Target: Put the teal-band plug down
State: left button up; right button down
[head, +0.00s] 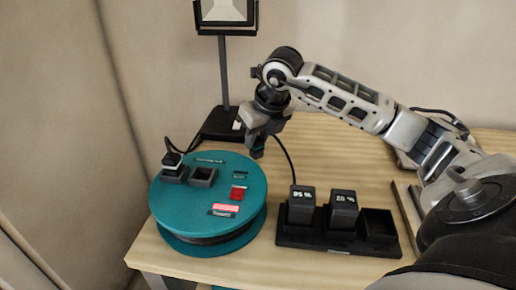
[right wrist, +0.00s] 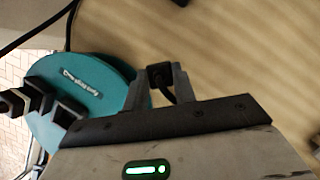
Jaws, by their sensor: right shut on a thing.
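My right gripper (head: 257,148) is shut on the teal-band plug (head: 258,154), a small dark plug with a hint of teal. It is held above the table, just beyond the right rear edge of the teal cable reel (head: 175,207). In the right wrist view the dark plug (right wrist: 160,73) sits between the two fingertips (right wrist: 158,82), with its cord curving below. The reel's top has one socket with a plug (head: 172,158) in it and one empty socket (head: 203,177). My left gripper is not in view.
A charger (head: 335,246) at front right holds two dark batteries (head: 301,204) and (head: 343,208); its right bay is empty. A work lamp (head: 224,75) stands at the back on a dark base (head: 220,126). Bare wooden table (head: 330,150) lies behind the charger.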

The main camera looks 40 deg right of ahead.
aim_at(261, 141)
jog(key=shift+w+d+f, duration=0.1)
jog(key=shift+f, duration=0.85)
jog(key=shift+w+d+f, duration=0.1)
jog(key=shift+f, duration=0.8)
jog(key=shift+f, duration=0.15)
jog(key=c, duration=1.1)
grip_release()
jog(key=shift+c, duration=0.2)
jog(key=shift+r, duration=0.3)
jog(key=v, duration=1.1)
jog(key=shift+s+r+p, duration=0.15)
jog(key=shift+r+p, duration=0.2)
jog(key=shift+p, duration=0.05)
